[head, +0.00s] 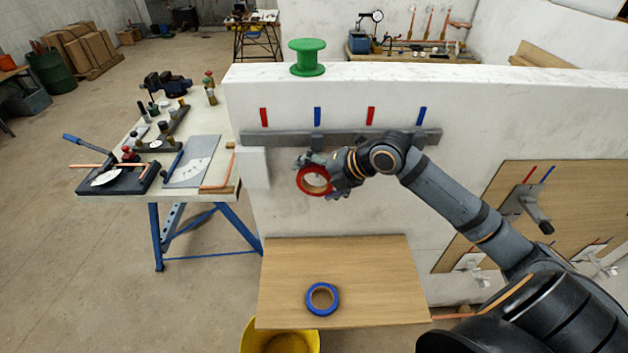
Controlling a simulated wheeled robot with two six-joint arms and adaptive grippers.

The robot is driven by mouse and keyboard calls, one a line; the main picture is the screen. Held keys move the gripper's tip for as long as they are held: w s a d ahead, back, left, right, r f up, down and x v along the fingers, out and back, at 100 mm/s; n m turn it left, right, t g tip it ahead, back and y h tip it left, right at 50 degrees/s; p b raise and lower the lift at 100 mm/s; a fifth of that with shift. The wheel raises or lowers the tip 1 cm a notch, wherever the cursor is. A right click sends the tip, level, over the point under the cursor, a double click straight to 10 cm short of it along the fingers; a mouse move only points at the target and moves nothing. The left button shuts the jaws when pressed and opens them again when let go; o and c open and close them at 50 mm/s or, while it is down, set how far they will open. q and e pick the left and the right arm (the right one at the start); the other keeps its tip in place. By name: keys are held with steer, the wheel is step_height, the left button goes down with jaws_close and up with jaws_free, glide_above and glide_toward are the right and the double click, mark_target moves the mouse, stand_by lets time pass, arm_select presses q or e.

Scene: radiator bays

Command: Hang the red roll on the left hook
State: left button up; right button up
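The red roll (303,188) is in the air in front of the white wall, just below the grey rail (275,138). My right gripper (320,176) reaches in from the right, with its fingers around the roll's outer edge, and appears shut on it. The roll's open face shows its tan inner ring. A hook part (317,142) shows on the rail under the left blue mark, above the roll. The gripper and wrist hide part of the rail's underside. I cannot tell whether the roll touches a hook. My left gripper is out of view.
A blue roll (312,301) lies on the wooden board (390,275) below. A green spool (307,58) stands on the wall top. A yellow bucket (280,341) is under the board. A workbench (215,125) with tools stands left. Pegs (525,205) stick out at right.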

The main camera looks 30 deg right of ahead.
step_height(320, 180, up, 10)
steer(key=shift+r, duration=0.1)
stand_by(0.5)
